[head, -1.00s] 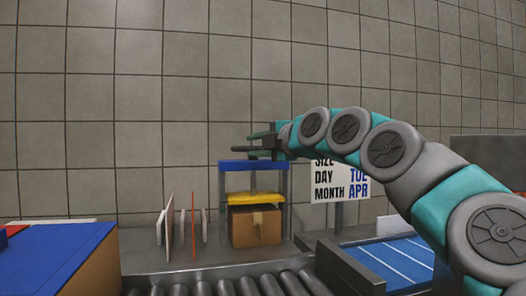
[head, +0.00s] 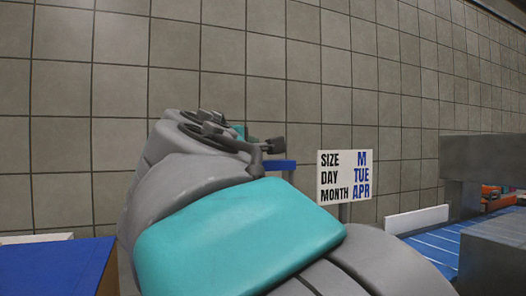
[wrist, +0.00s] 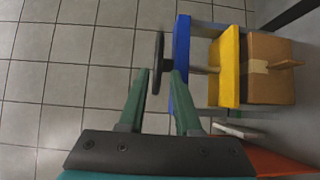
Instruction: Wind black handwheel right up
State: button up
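The black handwheel (wrist: 158,62) shows edge-on in the wrist view, beside the blue crossbar (wrist: 181,60) of the press. My gripper (wrist: 159,74) is open, with its two green fingers apart. The near part of the wheel's rim lies between the fingers; I cannot tell whether either finger touches it. Beyond the crossbar are the yellow press plate (wrist: 224,65) and a cardboard box (wrist: 270,55). In the head view my arm hides most of the press, and only an end of the blue crossbar (head: 282,165) shows clearly.
A sign (head: 345,177) reading SIZE M, DAY TUE, MONTH APR stands right of the press. A blue-topped surface (head: 55,268) is at the left. A blue striped surface (head: 432,246) and grey blocks (head: 490,165) are at the right. A tiled wall is behind.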

jog(key=p+x, duration=0.1)
jog(key=x, duration=1.1)
jog(key=shift+d+r, duration=0.1)
jog(key=shift+d, duration=0.1)
jog(key=shift+c, duration=0.3)
grip_shut()
